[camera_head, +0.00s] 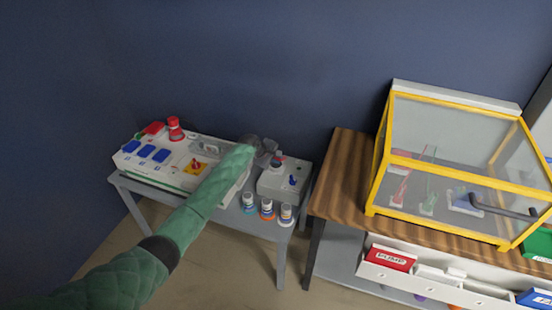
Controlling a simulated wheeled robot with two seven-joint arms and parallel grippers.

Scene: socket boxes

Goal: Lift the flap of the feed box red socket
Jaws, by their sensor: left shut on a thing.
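The small light-grey box (272,187) stands at the right end of the grey table and looks like the feed box. A small red part (279,157), seemingly its red socket, shows at its back beside my left gripper (270,153). My left arm reaches in from the lower left, over the larger white box. The left gripper is shut on a small part at the red socket, seemingly its flap. The fingers largely hide the flap, so its angle cannot be told. My right gripper is not in view.
The larger white box (128,160) has blue flaps (146,151) and a red knob (175,129). Several small bottles (267,209) stand at the table's front edge. A yellow-framed clear case (383,150) stands on the wooden table (340,178) at right.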

